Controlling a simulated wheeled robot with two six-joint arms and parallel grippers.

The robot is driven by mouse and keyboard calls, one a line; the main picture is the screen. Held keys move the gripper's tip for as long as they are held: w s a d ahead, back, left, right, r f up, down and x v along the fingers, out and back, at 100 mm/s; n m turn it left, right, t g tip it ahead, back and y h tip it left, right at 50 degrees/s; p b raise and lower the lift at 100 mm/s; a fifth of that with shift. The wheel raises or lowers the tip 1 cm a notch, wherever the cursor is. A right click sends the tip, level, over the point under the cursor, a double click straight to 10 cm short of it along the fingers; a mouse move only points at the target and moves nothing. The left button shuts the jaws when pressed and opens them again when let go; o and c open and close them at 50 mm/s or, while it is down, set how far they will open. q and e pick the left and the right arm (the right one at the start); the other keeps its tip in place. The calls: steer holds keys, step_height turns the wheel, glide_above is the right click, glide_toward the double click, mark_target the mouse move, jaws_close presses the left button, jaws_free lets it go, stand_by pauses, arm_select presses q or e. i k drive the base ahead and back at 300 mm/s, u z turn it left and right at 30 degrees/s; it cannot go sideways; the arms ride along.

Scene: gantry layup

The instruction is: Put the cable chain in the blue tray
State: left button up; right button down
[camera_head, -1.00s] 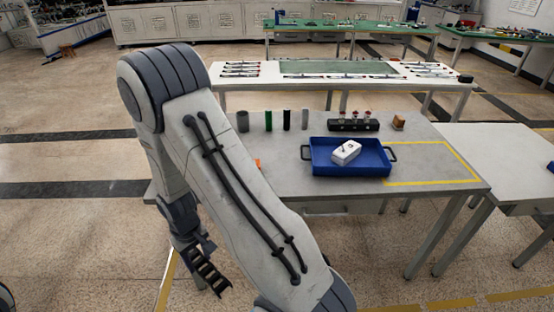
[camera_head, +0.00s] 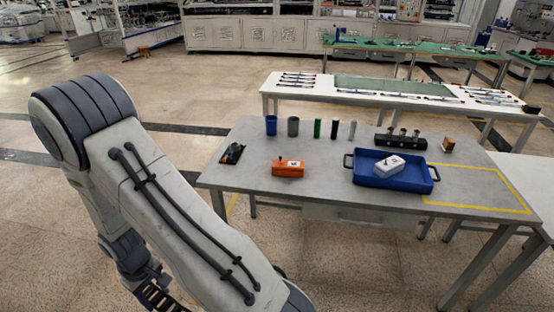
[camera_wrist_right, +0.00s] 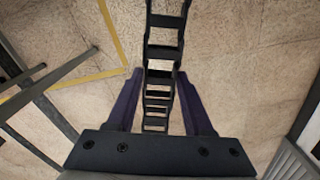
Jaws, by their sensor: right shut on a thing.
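The cable chain (camera_wrist_right: 165,52) is a black, ladder-like strip of links. In the right wrist view it runs lengthwise between the two fingers of my right gripper (camera_wrist_right: 160,76), which is shut on it above the floor. The blue tray (camera_head: 396,187) sits on the grey table, with a white box (camera_head: 390,166) inside.
The grey table (camera_head: 330,190) also holds an orange box (camera_head: 288,169), a black device (camera_head: 232,154), a blue cup (camera_head: 271,126), several cylinders and a black rack (camera_head: 400,141). Yellow tape marks an area right of the tray. A white table (camera_head: 290,103) stands behind.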

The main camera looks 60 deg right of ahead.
mark_target(390, 185)
steer(key=z, duration=1.25)
